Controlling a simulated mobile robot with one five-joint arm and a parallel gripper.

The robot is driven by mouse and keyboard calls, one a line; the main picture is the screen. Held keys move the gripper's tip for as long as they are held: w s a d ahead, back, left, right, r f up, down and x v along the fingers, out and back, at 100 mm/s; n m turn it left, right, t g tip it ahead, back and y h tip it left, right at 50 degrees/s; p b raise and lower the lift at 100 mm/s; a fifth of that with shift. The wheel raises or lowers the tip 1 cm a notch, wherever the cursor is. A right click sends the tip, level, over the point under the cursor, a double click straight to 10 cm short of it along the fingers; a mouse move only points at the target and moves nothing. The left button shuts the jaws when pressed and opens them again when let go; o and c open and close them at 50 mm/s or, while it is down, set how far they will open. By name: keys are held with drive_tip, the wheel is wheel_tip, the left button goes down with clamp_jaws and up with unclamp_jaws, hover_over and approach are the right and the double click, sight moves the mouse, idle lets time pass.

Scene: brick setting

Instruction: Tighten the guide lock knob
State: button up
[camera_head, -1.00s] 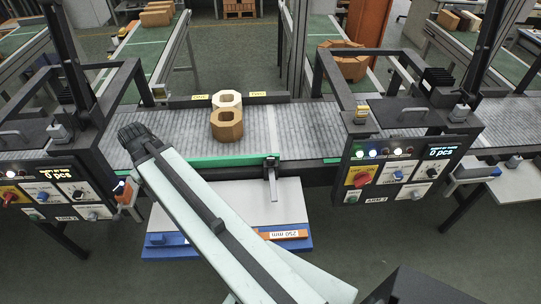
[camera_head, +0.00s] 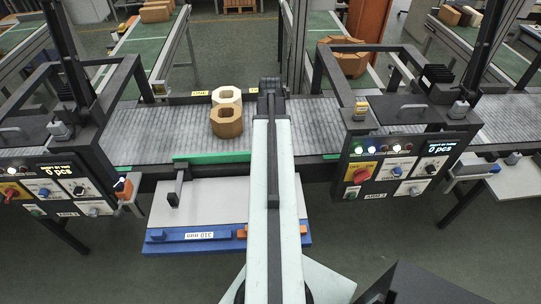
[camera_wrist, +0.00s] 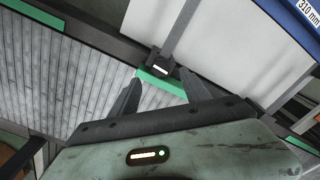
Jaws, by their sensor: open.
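My gripper (camera_head: 270,95) is at the end of my arm, over the conveyor. In the wrist view its two dark fingers (camera_wrist: 160,90) are apart with nothing between them. A green guide strip (camera_wrist: 160,84) runs behind the fingertips, and a dark block (camera_wrist: 159,66) with a pale mark sits on a rod just beyond them. A dark upright bracket (camera_head: 174,190) stands at the left of the same green guide (camera_head: 211,157) in the head view. I cannot tell a separate lock knob on either fitting; my arm covers the right one in the head view.
Two octagonal blocks, one cream (camera_head: 228,97) and one brown (camera_head: 227,122), stand on the conveyor (camera_head: 160,130) left of my arm. Control panels (camera_head: 400,172) flank the station. A white board (camera_head: 205,208) with a blue strip (camera_head: 190,236) lies in front.

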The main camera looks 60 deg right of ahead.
wheel_tip(320, 180, down, 6)
drive_tip(key=b, duration=0.5)
drive_tip(key=shift+f, duration=0.1)
clamp_jaws()
drive_tip(key=shift+a, duration=0.1)
